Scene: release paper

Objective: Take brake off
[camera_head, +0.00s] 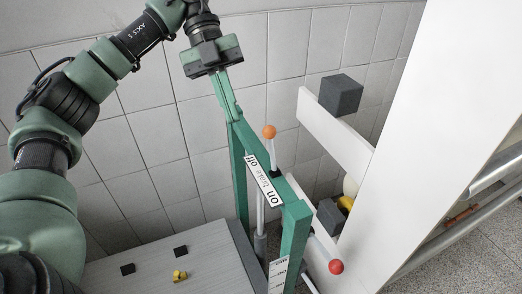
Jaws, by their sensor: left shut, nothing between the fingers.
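A green frame (295,222) stands in the middle of the head view. A white label on its top bar reads "off brake on" (263,180), with "off" at the far end and "on" at the near end. A lever with an orange knob (269,132) rises from the top bar beside the label. My left gripper (231,110) is shut and empty, its green fingers pointing down at the far end of the frame, apart from the orange knob. I cannot tell whether the fingertips touch the frame. My right gripper is not in view.
A red knob (336,267) on a rod sticks out low right of the frame. A white panel (440,110) and a dark grey cube (341,94) stand to the right. A grey platform (205,255) with small black and yellow pieces lies at lower left. A tiled wall closes the back.

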